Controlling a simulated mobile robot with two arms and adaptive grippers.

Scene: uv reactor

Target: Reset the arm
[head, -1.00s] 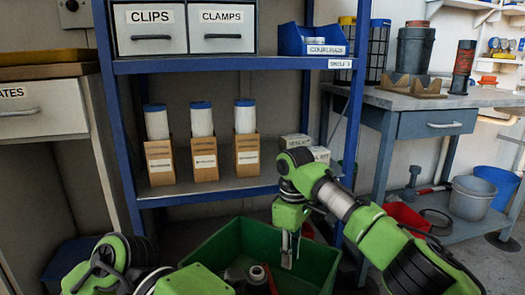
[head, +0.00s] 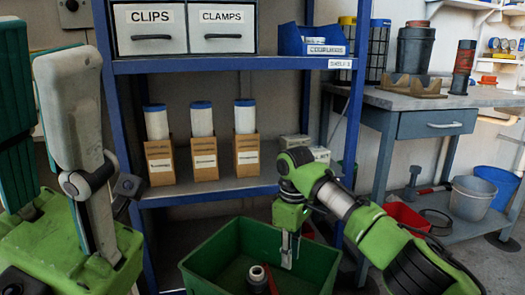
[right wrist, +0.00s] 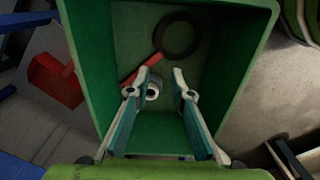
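My left gripper (head: 40,50) is raised close to the head camera at the left, its grey and teal fingers pointing up and spread apart with nothing between them. My right arm reaches in from the lower right. My right gripper (head: 288,250) points down over the green bin (head: 215,258). In the right wrist view my right gripper (right wrist: 161,72) has its two fingers apart. A small pale round part (right wrist: 153,91) shows beyond them in the bin, and no contact is visible.
The bin also holds a black ring (right wrist: 180,21) with a red handle. A blue shelf (head: 215,190) bears several boxed white cartridges (head: 202,121). A workbench (head: 440,100) stands at the right, with buckets (head: 471,198) and a red bin (head: 405,216) below it.

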